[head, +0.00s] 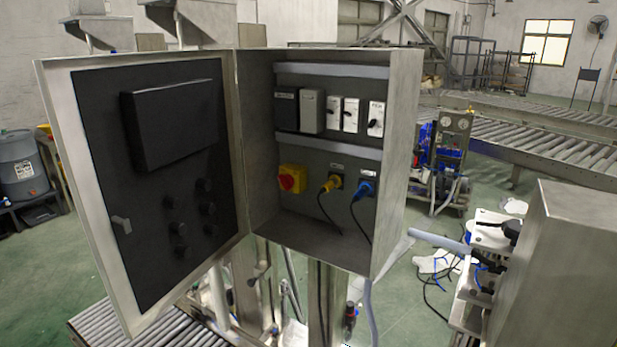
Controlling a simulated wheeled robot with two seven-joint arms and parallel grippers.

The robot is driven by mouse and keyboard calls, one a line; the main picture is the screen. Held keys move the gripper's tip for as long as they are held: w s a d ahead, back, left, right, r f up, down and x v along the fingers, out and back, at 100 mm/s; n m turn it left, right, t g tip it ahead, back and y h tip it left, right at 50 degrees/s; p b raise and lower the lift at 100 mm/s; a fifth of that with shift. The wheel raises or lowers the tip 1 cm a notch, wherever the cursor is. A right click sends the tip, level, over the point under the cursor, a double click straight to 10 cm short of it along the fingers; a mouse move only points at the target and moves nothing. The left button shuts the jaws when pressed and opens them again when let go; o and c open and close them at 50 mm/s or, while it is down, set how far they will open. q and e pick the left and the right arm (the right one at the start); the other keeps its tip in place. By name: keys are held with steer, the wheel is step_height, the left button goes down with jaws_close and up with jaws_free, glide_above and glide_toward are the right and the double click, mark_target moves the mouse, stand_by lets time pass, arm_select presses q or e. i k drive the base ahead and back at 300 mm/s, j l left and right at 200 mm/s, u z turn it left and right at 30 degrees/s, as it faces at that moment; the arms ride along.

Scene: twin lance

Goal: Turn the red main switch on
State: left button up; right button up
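The red main switch (288,183) is a red knob on a yellow housing (300,172). It sits at the lower left of the back panel inside an open grey electrical cabinet (402,150). Its face is in plain sight and nothing touches it. The knob is small here, and I cannot tell its on or off position. I make out neither of my grippers in the head view.
The cabinet door (85,160) stands swung open to the left. Right of the switch are a yellow plug (332,183) and a blue plug (364,188) with hanging cables. Several modules (350,115) line the rail above. The space before the cabinet opening looks clear.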

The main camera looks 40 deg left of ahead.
mark_target(287, 180)
steer(key=u, duration=1.2)
